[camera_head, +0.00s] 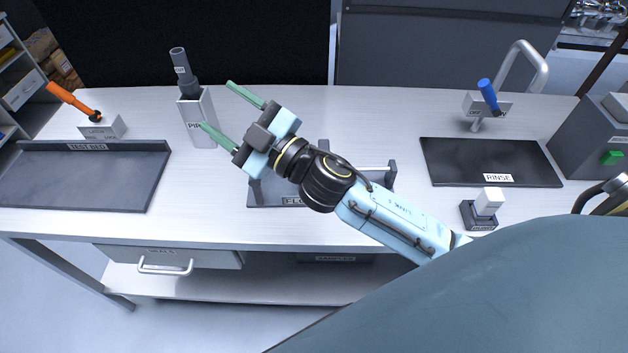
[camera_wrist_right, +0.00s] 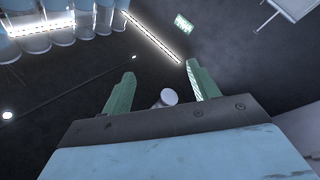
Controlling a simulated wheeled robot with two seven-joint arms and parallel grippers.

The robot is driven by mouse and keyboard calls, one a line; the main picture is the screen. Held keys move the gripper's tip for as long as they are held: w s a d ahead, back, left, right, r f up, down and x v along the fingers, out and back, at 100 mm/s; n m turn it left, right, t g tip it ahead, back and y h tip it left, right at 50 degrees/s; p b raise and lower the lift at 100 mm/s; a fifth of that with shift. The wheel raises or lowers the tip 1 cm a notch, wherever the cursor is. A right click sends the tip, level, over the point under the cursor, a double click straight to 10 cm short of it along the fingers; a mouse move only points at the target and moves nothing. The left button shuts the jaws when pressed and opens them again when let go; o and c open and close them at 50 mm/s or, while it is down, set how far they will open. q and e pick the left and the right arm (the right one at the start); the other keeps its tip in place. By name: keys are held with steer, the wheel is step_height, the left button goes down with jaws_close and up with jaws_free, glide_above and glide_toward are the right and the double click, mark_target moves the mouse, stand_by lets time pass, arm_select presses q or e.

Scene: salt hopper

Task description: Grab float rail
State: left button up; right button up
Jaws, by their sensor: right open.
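The float rail seems to be the thin pale rod (camera_head: 374,168) across the uprights of the dark rack whose label begins "FLO" (camera_head: 285,201), in the middle of the bench. My right arm covers much of both. My right gripper (camera_head: 216,104) is open, up and left of the rack, with its green fingers pointing to the upper left near the "PIN" holder (camera_head: 199,122). In the right wrist view, its fingers (camera_wrist_right: 160,70) stand apart, with a grey round-ended piece (camera_wrist_right: 168,97) between their bases; I cannot tell what that is. My left gripper is out of view.
A dark upright cylinder (camera_head: 182,66) stands in the PIN holder. The "TEST BED" tray (camera_head: 150,195) and an orange handle (camera_head: 70,100) are at the left.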

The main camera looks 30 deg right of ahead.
steer(key=s+a+r+n+g+y, duration=0.2)
steer(key=a+r+n+g+y, duration=0.1)
steer(key=a+n+g+y, duration=0.65)
steer(key=n+g+h, duration=0.8)
steer(key=g+h, duration=0.1)
steer(key=h, duration=1)
glide_above(324, 150)
step_height(324, 150, down, 11)
steer(key=shift+a+p, duration=0.1)
steer(key=shift+p, duration=0.25)
step_height(324, 150, down, 7)
steer(key=shift+r+p, duration=0.1)
steer(key=shift+p, duration=0.2)
steer(key=shift+w+d+f+p, duration=0.1)
steer(key=shift+f+p, duration=0.1)
steer(key=shift+f, duration=1.35)
steer(key=shift+w+d+f+p, duration=0.1)
steer(key=shift+f+p, duration=0.1)
steer(key=shift+f, duration=1.35)
steer(key=shift+c, duration=0.3)
